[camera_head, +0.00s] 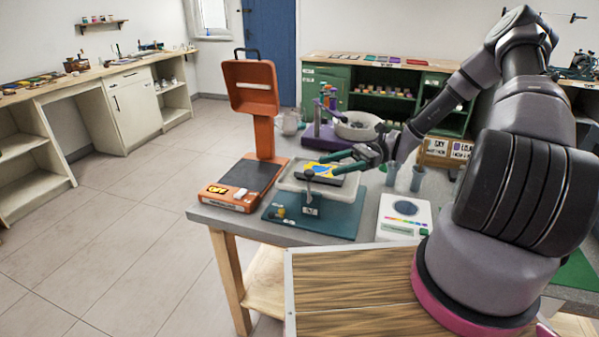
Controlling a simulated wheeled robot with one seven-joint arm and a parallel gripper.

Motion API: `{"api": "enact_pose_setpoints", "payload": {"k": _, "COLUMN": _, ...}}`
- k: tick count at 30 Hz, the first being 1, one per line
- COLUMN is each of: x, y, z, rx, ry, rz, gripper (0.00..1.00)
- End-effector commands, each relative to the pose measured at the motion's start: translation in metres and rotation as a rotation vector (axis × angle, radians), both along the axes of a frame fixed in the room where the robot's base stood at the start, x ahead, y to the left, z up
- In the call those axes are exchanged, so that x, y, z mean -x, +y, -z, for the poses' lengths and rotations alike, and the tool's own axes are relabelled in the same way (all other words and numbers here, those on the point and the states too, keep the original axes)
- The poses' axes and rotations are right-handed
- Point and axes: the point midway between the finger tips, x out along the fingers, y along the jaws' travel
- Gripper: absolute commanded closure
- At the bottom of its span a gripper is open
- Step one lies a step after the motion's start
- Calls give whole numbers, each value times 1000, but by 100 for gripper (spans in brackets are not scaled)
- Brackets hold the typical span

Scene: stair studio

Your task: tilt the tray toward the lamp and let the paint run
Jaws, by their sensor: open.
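A pale tray (291,181) sits on a teal base (338,222) on the grey table. Inside it is a dark-edged panel with yellow and blue paint (316,171). My gripper (334,162) reaches in from the right, with its green fingers open over the tray's far right part. The fingers overlap the painted panel in this view; I cannot tell whether they touch it. An orange device with a raised hood (252,92) and a dark flat bed stands just left of the tray. It looks like the lamp, and its front label seems to read OFF.
A white device with coloured marks (404,217) lies to the right of the teal base. Grey cups (417,178) stand near my gripper. A purple stand (323,137) and a pale bowl (359,126) are behind. The grey table's left front edge is close to the orange device.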

Motion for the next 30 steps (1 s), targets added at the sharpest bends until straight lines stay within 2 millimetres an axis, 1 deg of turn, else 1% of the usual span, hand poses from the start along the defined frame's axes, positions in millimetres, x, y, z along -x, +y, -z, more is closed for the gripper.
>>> {"api": "enact_pose_setpoints", "payload": {"k": 5, "x": 5, "y": 14, "z": 0, "rx": -10, "ry": 7, "rz": 2, "gripper": 34}}
{"api": "enact_pose_setpoints", "payload": {"k": 15, "x": 30, "y": 71, "z": 0, "rx": -8, "ry": 7, "rz": 0, "gripper": 34}}
{"api": "enact_pose_setpoints", "payload": {"k": 18, "x": 36, "y": 85, "z": 1, "rx": -8, "ry": 5, "rz": 0, "gripper": 34}}
{"api": "enact_pose_setpoints", "payload": {"k": 21, "x": 39, "y": 94, "z": 0, "rx": -8, "ry": 5, "rz": 1, "gripper": 34}}
{"api": "enact_pose_setpoints", "payload": {"k": 24, "x": 41, "y": 98, "z": 1, "rx": -6, "ry": 6, "rz": 2, "gripper": 34}}
{"api": "enact_pose_setpoints", "payload": {"k": 30, "x": 41, "y": 100, "z": 1, "rx": -6, "ry": 5, "rz": 3, "gripper": 34}}
